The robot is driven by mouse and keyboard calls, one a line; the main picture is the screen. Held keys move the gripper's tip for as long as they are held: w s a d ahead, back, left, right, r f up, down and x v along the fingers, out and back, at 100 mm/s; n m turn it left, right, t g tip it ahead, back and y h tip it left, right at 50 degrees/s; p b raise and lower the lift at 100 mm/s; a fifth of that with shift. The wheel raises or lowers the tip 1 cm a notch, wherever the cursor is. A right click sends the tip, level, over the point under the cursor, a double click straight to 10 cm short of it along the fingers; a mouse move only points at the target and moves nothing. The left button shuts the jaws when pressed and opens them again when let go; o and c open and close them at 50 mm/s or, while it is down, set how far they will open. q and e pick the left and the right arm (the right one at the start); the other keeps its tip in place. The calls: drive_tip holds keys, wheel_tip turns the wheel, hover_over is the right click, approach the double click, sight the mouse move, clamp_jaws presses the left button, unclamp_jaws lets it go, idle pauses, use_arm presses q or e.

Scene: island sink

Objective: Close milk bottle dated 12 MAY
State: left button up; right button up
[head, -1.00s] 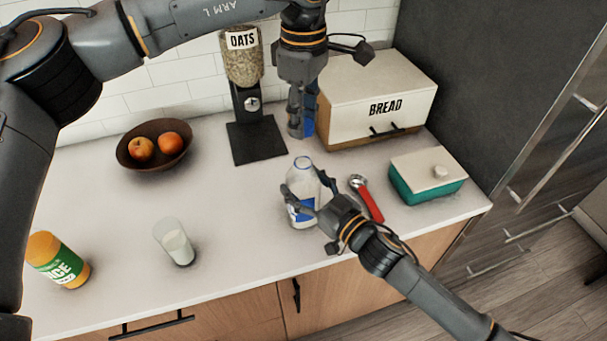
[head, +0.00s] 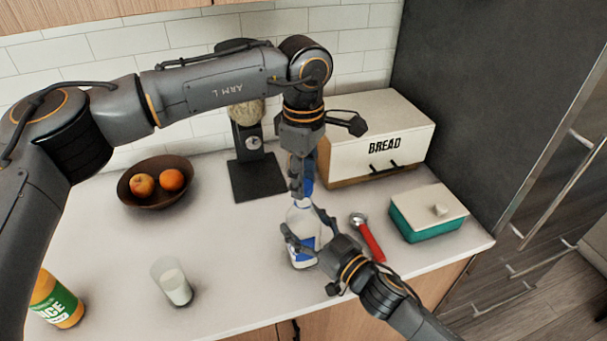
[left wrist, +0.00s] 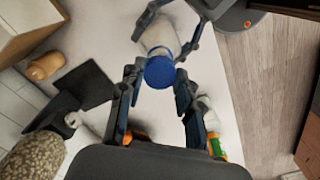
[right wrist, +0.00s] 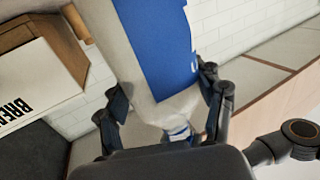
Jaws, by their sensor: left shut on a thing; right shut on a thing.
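The milk bottle (head: 299,218), white with a blue label, stands upright near the counter's front edge. My right gripper (head: 306,240) is shut around its body; the label fills much of the right wrist view (right wrist: 157,45). The blue cap (head: 309,180) is between the fingers of my left gripper (head: 301,186), shut on it directly over the bottle's mouth. In the left wrist view the cap (left wrist: 160,72) lines up with the bottle (left wrist: 158,38). I cannot tell whether the cap touches the neck. No date is readable.
A red-handled tool (head: 370,240) lies just right of the bottle. A teal container (head: 425,222) and the bread box (head: 375,135) stand right and behind. An oats dispenser (head: 250,150), fruit bowl (head: 137,200), glass of milk (head: 174,283) and juice bottle (head: 60,300) are left.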

sight(303, 220)
use_arm(q)
drive_tip(key=shift+f, duration=0.55)
drive_tip(key=shift+f, duration=0.55)
drive_tip(key=m, duration=0.3)
drive_tip(key=shift+m, duration=0.4)
drive_tip(key=m, duration=0.5)
drive_tip(key=shift+m, duration=0.3)
drive_tip(key=m, duration=0.5)
drive_tip(key=shift+m, duration=0.4)
drive_tip(key=m, duration=0.3)
drive_tip(key=shift+m, duration=0.3)
drive_tip(key=m, duration=0.3)
drive_tip(key=shift+m, duration=0.4)
